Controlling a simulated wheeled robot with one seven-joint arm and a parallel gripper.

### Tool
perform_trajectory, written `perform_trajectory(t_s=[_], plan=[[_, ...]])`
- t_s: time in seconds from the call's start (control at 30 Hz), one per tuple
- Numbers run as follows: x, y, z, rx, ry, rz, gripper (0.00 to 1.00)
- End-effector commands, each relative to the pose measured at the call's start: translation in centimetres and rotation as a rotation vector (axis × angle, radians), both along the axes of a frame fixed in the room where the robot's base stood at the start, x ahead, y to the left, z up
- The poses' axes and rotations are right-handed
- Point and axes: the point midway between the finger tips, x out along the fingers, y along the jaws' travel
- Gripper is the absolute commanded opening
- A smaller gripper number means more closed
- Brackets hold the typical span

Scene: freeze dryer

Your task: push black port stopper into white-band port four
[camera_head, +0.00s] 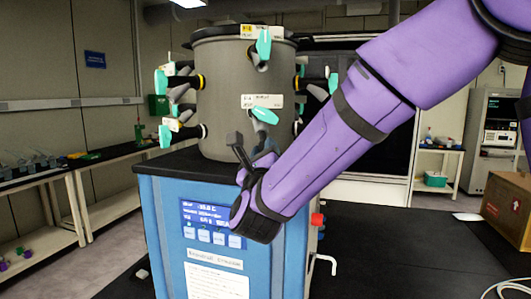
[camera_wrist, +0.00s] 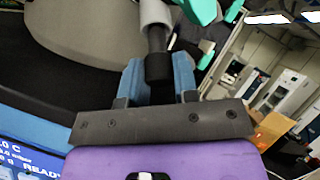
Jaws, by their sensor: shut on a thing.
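The freeze dryer has a grey drum (camera_head: 225,110) on a blue cabinet (camera_head: 162,235). Ports with teal valve handles ring the drum. My gripper (camera_wrist: 157,82) is at the drum's front, near a port with a teal handle (camera_head: 265,115) and a white tag. In the wrist view its blue fingers are shut on the black port stopper (camera_wrist: 158,68). The stopper's narrower dark end lines up with a grey port tube (camera_wrist: 155,14) and seems to meet it. I cannot tell how deep it sits. My arm partly hides this port, and its band colour is not readable.
Other teal-handled ports stick out at the drum's left (camera_head: 163,134) and right (camera_head: 333,83). Dark benches (camera_head: 100,155) line the left wall. A cardboard box (camera_head: 508,207) stands at the right. A dark surface lies open right of the cabinet.

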Motion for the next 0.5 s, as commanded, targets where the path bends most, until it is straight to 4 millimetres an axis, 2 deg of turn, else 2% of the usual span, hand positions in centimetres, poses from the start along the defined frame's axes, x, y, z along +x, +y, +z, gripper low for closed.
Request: perform_trajectory(t_s=[0.5], plan=[[0.37,0.07,0.34,0.0,-0.001,-0.001,0.0]])
